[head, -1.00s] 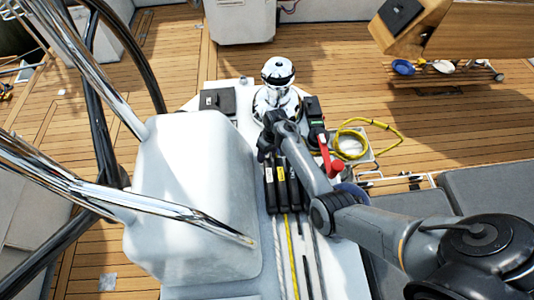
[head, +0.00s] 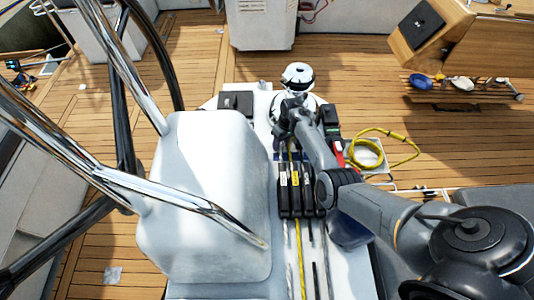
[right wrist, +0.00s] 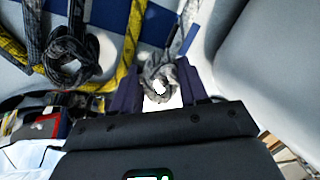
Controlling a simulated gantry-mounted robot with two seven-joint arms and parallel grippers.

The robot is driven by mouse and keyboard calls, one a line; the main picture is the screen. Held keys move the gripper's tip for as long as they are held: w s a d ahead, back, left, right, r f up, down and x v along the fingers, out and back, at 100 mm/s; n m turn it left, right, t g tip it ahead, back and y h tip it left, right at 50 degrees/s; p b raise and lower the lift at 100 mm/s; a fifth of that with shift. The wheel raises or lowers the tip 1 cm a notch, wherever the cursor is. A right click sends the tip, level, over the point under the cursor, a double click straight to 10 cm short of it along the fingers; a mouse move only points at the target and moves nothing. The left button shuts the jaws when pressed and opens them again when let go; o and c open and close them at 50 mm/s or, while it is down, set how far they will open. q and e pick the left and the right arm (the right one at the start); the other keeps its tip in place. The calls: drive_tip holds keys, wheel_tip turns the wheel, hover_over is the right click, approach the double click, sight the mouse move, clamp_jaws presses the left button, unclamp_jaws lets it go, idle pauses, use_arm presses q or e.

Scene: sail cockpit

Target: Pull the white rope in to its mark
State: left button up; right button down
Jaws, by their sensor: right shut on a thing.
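My right gripper (head: 287,122) is in front of the chrome winch (head: 298,76), beyond the row of black rope clutches (head: 296,190). In the right wrist view its dark fingers (right wrist: 160,90) are shut around a knotted grey-white rope end, the white rope (right wrist: 158,68). Its line runs up out of the picture there. Behind the clutches a whitish line (head: 288,262) lies left of the yellow line (head: 299,262). I cannot make out the rope's mark for sure. My left gripper is not in view.
The white pedestal (head: 205,190) with chrome rails (head: 195,205) stands close on the left. A yellow rope coil (head: 366,152) lies to the right. In the wrist view a dark knot (right wrist: 68,62) and yellow rope (right wrist: 128,45) lie left of the fingers.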

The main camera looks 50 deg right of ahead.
drive_tip(key=shift+d+f, duration=0.1)
drive_tip(key=shift+w, duration=0.1)
drive_tip(key=c, duration=1)
unclamp_jaws()
drive_tip(key=o, duration=0.4)
drive_tip(key=shift+s+d+r+p, duration=0.1)
drive_tip(key=shift+d+r+p, duration=0.35)
drive_tip(key=shift+r, duration=1.35)
drive_tip(key=shift+s+d+r+p, duration=0.15)
drive_tip(key=shift+r+p, duration=0.4)
drive_tip(key=shift+r, duration=1.25)
drive_tip(key=shift+d+r+p, duration=0.4)
drive_tip(key=shift+r+p, duration=0.1)
drive_tip(key=shift+r, duration=1.3)
